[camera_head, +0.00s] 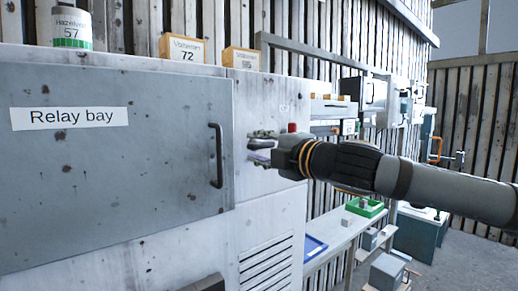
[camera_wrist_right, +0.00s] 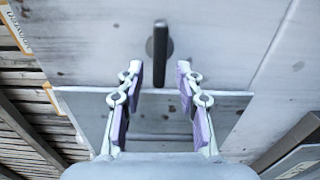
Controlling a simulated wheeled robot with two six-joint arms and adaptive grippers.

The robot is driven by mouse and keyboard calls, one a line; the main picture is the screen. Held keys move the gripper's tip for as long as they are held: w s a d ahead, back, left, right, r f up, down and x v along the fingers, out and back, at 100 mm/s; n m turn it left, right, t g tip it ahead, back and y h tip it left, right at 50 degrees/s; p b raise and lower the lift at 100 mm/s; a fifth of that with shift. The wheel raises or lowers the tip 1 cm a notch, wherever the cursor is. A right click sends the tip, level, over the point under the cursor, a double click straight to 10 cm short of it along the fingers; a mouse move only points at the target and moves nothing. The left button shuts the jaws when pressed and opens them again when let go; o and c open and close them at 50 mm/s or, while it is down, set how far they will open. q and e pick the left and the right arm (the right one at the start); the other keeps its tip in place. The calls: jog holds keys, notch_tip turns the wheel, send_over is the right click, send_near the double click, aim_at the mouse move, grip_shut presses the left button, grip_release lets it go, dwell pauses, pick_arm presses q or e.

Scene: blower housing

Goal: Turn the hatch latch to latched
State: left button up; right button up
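The hatch (camera_head: 120,180) is a grey door labelled "Relay bay" with a dark bar handle (camera_head: 217,155) near its right edge. My right gripper (camera_head: 258,148) is just right of the hatch, in front of the cabinet face. In the right wrist view its two purple-padded fingers (camera_wrist_right: 158,95) are apart with nothing gripped. The latch (camera_wrist_right: 161,45) shows there as a dark bar on a round base, upright in the picture, ahead of and between the fingertips. It looks apart from both fingers. In the head view the gripper largely hides the latch. My left gripper is not in view.
A red knob or lamp (camera_head: 292,127) shows just above my right gripper. A low bench (camera_head: 335,238) with a green tray (camera_head: 364,207) and blue tray (camera_head: 314,247) is to the right.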

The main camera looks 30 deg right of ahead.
jog(key=m, duration=0.1)
jog(key=r+m+p, duration=0.1)
jog(key=m, duration=0.1)
jog(key=shift+m, duration=0.3)
jog(key=s+m+b, duration=0.1)
jog(key=m, duration=0.4)
jog(key=s+d+m+b, duration=0.1)
jog(key=m+b, duration=0.1)
jog(key=m, duration=0.2)
jog(key=d+m+b, duration=0.1)
jog(key=m+b, duration=0.1)
jog(key=m, duration=0.3)
jog(key=shift+s+d+r+m, duration=0.1)
jog(key=shift+s+r+m, duration=0.05)
jog(key=shift+s+m, duration=0.2)
jog(key=n, duration=0.8)
send_near(275, 143)
jog(key=s+a+r, duration=0.2)
jog(key=a+r, duration=0.1)
jog(key=a, duration=0.1)
jog(key=n, duration=0.3)
jog(key=a+r+n+p, duration=0.1)
jog(key=n, duration=0.3)
jog(key=r+n+g+p, duration=0.1)
jog(key=n, duration=0.2)
jog(key=shift+s+a+r+n, duration=0.1)
jog(key=shift+s+a+n, duration=0.05)
jog(key=shift+s+n, duration=0.1)
